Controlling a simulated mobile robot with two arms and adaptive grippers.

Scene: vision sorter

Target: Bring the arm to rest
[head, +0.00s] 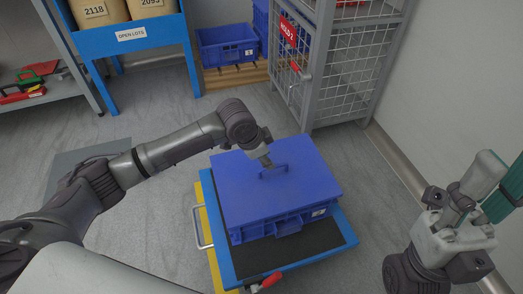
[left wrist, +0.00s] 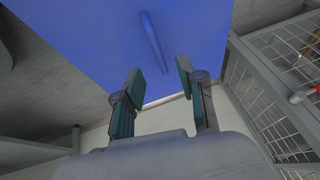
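My left arm reaches in from the left in the head view, with its left gripper (head: 265,160) over the lid of a closed blue crate (head: 250,190). In the left wrist view the left gripper (left wrist: 160,88) has its two fingers apart with nothing between them. The lid's raised handle (left wrist: 153,42) lies just beyond the fingertips; I cannot tell whether they touch it. My right gripper (head: 495,185) is at the right edge of the head view, with its fingertips partly cut off, so its state is unclear.
The crate stands on a blue cart (head: 340,238) with a black top. A grey mesh cage (head: 345,65) with a red sign stands behind it on the right. A blue rack (head: 130,42) with boxes is at the back left. Grey floor (head: 165,220) is clear left of the cart.

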